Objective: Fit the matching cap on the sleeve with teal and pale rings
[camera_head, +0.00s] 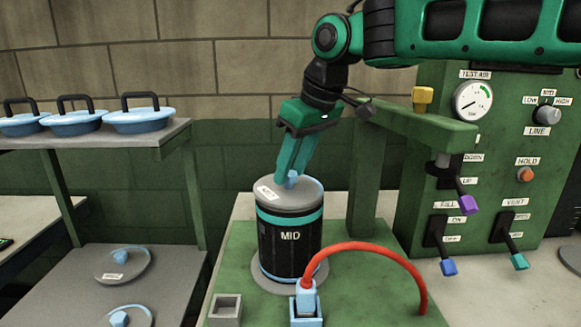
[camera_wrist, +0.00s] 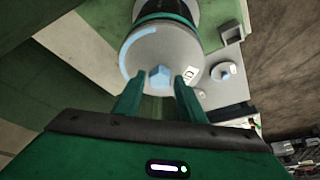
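The black sleeve (camera_head: 290,245) marked MID stands upright on a round grey base on the green bench, with a teal ring near its top. A grey cap (camera_head: 305,196) with a blue knob (camera_head: 291,178) and a white label sits on top of the sleeve, looking level. The cap (camera_wrist: 155,48) shows from above in the wrist view, with a pale blue arc on its edge. My gripper (camera_head: 287,177) points down at the cap, its fingers on either side of the knob. The wrist view shows gaps between both fingertips and the knob (camera_wrist: 159,76). The label's lettering is too small to read.
Two other grey caps (camera_head: 123,262) with blue knobs lie on the lower left shelf. Blue lids (camera_head: 140,119) with black handles are on the shelf above. A red hose (camera_head: 385,250) with a blue plug (camera_head: 306,298) arcs before the sleeve. A green control panel (camera_head: 500,150) stands right.

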